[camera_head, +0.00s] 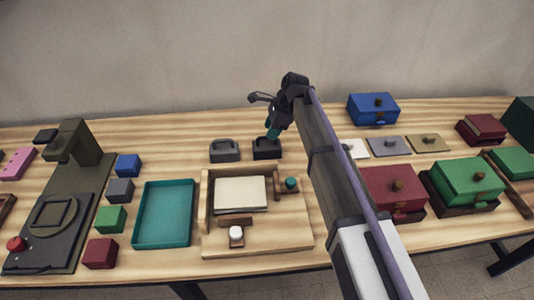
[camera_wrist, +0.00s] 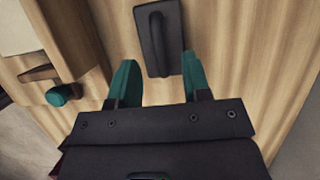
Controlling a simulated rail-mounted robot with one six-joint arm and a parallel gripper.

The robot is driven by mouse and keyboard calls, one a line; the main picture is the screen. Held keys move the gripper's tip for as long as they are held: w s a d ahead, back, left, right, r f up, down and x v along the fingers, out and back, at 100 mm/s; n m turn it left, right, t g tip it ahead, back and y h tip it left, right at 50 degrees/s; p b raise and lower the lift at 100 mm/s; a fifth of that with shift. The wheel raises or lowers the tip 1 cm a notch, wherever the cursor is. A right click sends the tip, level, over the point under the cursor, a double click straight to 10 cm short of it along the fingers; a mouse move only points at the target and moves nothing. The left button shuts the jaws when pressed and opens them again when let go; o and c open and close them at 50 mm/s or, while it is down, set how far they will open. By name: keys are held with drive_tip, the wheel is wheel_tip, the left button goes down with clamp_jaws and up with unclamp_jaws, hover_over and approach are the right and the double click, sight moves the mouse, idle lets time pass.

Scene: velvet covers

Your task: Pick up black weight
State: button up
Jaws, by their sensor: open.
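The black weight (camera_head: 266,150) is a dark block with a raised handle on the wooden table, behind the wooden tray. In the wrist view the black weight (camera_wrist: 172,45) lies just ahead of the fingertips, its handle running lengthwise. My gripper (camera_head: 273,134) has teal fingers and hangs over the black weight, partly covering it in the head view. In the wrist view my gripper (camera_wrist: 158,62) is open and empty, one finger on each side of the weight's near end. I cannot tell the exact height gap.
A dark grey weight (camera_head: 224,152) with a handle stands close to the left. The wooden tray (camera_head: 260,240) with a cream pad (camera_head: 240,193) is in front. A teal tray (camera_head: 139,228) is left; a red box (camera_head: 393,187) and blue box (camera_head: 373,109) are right. Table behind is clear.

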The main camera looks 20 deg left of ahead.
sight(267, 145)
drive_tip(key=b+x, duration=0.3)
drive_tip(key=x, duration=0.1)
drive_tip(key=shift+a+f, duration=0.1)
drive_tip(key=shift+f, duration=0.15)
drive_tip(key=shift+r, duration=0.2)
clamp_jaws()
idle(0.8)
